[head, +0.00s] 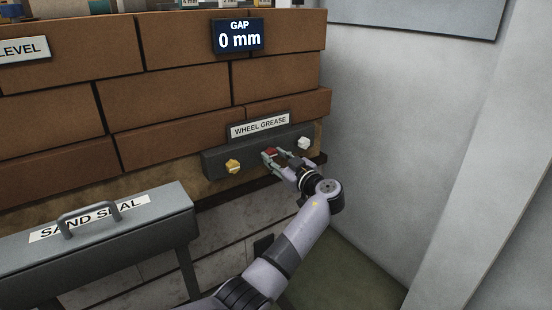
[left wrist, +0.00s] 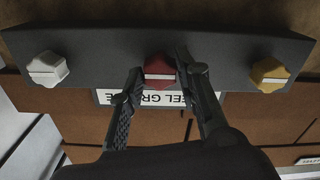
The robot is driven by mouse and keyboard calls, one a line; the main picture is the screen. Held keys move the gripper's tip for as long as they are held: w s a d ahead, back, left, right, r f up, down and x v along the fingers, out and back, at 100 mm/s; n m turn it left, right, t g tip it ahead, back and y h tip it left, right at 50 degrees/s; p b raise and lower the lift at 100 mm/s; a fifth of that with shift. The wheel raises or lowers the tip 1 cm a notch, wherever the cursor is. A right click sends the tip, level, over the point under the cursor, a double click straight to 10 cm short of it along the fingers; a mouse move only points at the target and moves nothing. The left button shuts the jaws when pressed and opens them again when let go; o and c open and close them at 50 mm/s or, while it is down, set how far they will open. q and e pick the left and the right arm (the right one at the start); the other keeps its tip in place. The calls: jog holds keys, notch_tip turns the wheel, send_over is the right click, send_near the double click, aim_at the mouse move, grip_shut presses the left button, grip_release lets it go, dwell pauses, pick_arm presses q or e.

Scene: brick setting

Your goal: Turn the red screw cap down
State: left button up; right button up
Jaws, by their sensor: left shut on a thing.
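The red screw cap (head: 271,153) sits in the middle of a dark grey block (head: 212,163) under a WHEEL GREASE label. My left gripper (head: 274,157) reaches it from the right and front. In the left wrist view the red cap (left wrist: 159,70), with a white bar across it, sits between the two fingers of my left gripper (left wrist: 159,68), which is shut on it. Parts of the cap's sides are hidden by the fingers. My right gripper is in neither view.
A yellow cap (head: 233,166) and a white cap (head: 304,143) flank the red one on the same block. A display (head: 239,37) reads GAP 0 mm. A grey SAND SEAL box (head: 150,224) with a handle stands at the lower left. A pale wall (head: 400,120) rises at the right.

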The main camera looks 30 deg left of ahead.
pick_arm(q)
jog(key=c, duration=0.3)
